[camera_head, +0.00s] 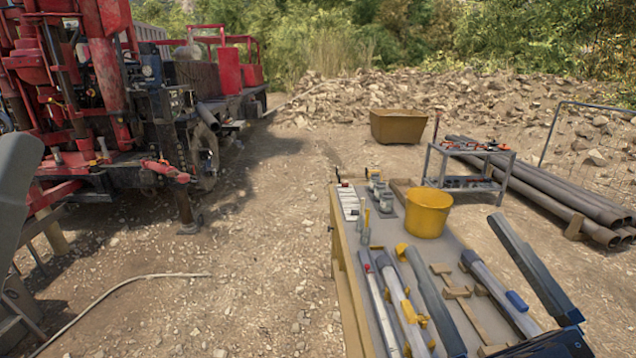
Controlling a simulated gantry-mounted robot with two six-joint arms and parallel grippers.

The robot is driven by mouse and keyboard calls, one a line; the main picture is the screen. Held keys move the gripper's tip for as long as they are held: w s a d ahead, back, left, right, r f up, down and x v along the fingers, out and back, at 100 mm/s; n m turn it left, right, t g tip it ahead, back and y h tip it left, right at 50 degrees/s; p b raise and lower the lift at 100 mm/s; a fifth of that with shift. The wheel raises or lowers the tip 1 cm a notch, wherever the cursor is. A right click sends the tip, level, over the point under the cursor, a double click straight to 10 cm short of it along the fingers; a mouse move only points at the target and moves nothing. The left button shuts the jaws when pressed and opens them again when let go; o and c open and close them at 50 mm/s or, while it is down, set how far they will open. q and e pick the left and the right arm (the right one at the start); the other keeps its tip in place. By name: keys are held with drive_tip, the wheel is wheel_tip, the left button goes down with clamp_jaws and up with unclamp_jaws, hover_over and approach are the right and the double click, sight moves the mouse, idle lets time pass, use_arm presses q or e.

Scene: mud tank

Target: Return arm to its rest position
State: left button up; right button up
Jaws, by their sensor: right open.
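My right gripper (452,236) reaches in from the lower right with its two long dark grey fingers wide apart. No object is held between them. The fingers are over the right part of the work table (345,262), and I cannot tell how high above it they are. Below and between the fingers lie long tubes and tools, among them a grey tube with a blue grip (516,301). My left gripper is not in view. A plain grey shape cut off at the left edge may be part of my left arm.
A yellow bucket (427,214) stands on the table beyond the fingers. Small bottles and a white sheet (349,204) are at the table's far left. A tool cart (468,168), pipes (560,200) and a yellow bin (397,127) stand behind. A red drill rig (100,100) fills the left.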

drive_tip(key=s+d+r+m+t+h, duration=0.3)
drive_tip(key=s+r+m+t+h, duration=0.35)
drive_tip(key=r, duration=0.55)
wheel_tip(320, 180, up, 32)
drive_tip(key=g+y+p, duration=0.2)
drive_tip(key=p, duration=3)
drive_tip(key=shift+s+a+f+m, duration=0.2)
drive_tip(key=shift+s+f+m, duration=0.05)
drive_tip(key=shift+s+m, duration=0.1)
